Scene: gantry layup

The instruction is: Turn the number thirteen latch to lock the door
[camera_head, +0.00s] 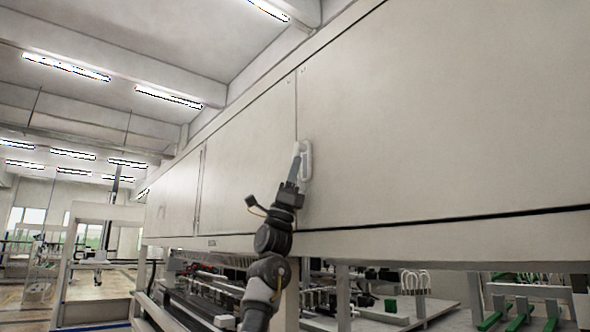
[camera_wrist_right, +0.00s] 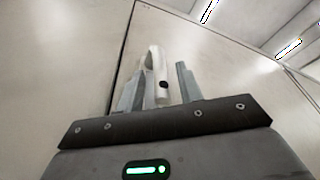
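A white loop-shaped latch (camera_head: 307,160) sits on the pale cabinet front, beside the vertical seam between two large door panels. No number is readable on it. My right gripper (camera_head: 297,155) reaches up to the latch from below and overlaps its left side in the head view. In the right wrist view, the latch (camera_wrist_right: 156,72) stands between the two grey fingers of my right gripper (camera_wrist_right: 158,85). The fingers are apart, with a gap visible between the latch and the right finger. The left finger overlaps or lies close to the latch. My left gripper is not in view.
The right door panel (camera_head: 430,120) and left door panel (camera_head: 245,150) are flat and look closed. Below the cabinet is an open bay with machinery and a table (camera_head: 440,308) carrying green-and-white parts. A walkway with a white frame (camera_head: 100,212) lies at the left.

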